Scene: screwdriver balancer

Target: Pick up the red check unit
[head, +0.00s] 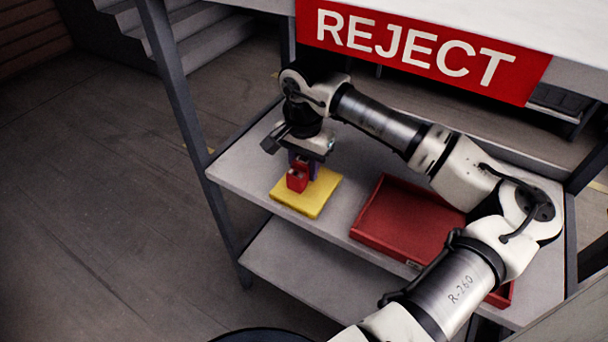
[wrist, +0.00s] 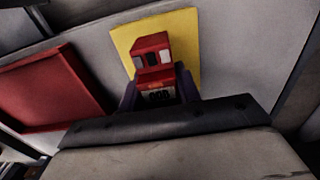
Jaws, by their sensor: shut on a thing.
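The red check unit (head: 297,177) is a small red block at the yellow pad (head: 322,195) on the left part of the shelf. It also shows in the wrist view (wrist: 153,58), with dark and pale patches on its upper face and a pale, marked front. My gripper (head: 304,163) reaches down over it with purple fingers, which show on either side of its lower part in the wrist view (wrist: 159,95). The gripper is shut on the unit. I cannot tell whether the unit touches the pad or is slightly above it. Part of the unit is hidden by the gripper.
A red tray (head: 400,212) lies right of the pad, partly behind my arm. A red REJECT sign (head: 420,45) hangs on the upper shelf edge, above and behind the gripper. A dark post (head: 185,95) stands left. Bare shelf (head: 240,165) lies left of the pad.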

